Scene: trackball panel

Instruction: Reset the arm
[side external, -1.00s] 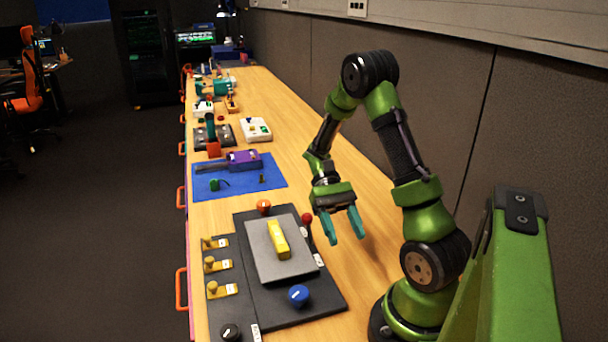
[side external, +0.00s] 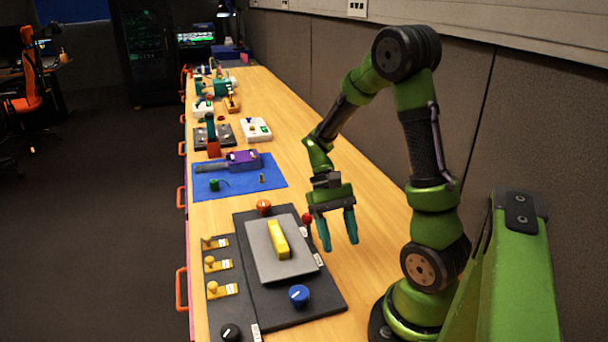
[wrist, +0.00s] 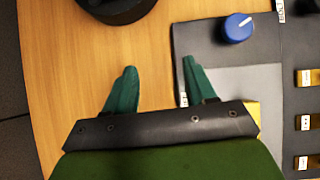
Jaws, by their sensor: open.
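My green arm stands at the right of the bench, folded at its elbow. My gripper (side external: 337,231) has two teal fingers, spread apart and pointing down, with nothing between them. In the side view it hangs over the right edge of the dark panel (side external: 319,298). In the wrist view the gripper (wrist: 162,85) has bare wood between its fingers, and the right finger overlaps the panel's edge. A yellow block (side external: 279,240) lies on the grey plate (side external: 263,268) of the panel, to the left of the gripper. It is mostly hidden in the wrist view.
A blue knob (side external: 299,295), an orange knob (side external: 264,207) and a red-topped lever (side external: 307,218) stand on the panel. Yellow switches (side external: 222,290) line its left side. A blue mat (side external: 273,178) with a purple tool (side external: 244,160) lies beyond. Bare wood (side external: 325,165) lies behind the gripper.

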